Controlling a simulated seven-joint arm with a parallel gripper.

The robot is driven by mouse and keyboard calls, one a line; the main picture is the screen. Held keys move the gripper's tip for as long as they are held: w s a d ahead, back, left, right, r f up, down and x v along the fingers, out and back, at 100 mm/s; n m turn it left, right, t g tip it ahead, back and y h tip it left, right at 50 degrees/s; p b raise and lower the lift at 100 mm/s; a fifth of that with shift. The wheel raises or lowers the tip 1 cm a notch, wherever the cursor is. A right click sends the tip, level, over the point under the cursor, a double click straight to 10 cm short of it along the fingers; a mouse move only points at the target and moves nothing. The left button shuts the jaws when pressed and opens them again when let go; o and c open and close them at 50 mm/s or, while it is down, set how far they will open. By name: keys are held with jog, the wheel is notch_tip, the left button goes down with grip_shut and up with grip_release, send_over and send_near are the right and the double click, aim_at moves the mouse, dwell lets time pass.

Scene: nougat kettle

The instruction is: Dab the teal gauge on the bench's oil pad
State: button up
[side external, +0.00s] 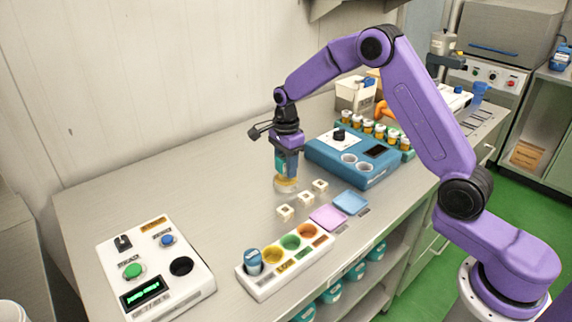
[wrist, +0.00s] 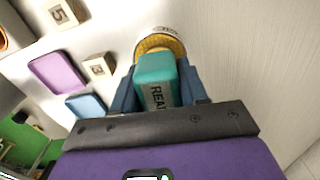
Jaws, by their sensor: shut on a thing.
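My gripper (side external: 287,168) is shut on the teal gauge (side external: 279,160), pointing down over the bench. In the wrist view the gauge (wrist: 155,72) sits between the blue fingers (wrist: 158,88), with dark lettering on its face, partly hidden by the gripper. Directly under the gauge is a round amber pad with a pale, marked rim, apparently the oil pad (side external: 286,186). In the wrist view the pad (wrist: 160,42) shows just beyond the gauge's end. I cannot tell whether the gauge touches it.
Small numbered cream blocks (side external: 285,212), a pink pad (side external: 328,217) and a blue pad (side external: 350,202) lie nearby. A tray with coloured wells (side external: 262,283) is in front. A blue machine (side external: 350,160) stands right, and a white control box (side external: 155,265) left. The bench behind the pad is clear.

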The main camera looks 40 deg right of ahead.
jog(key=shift+r, duration=2.9)
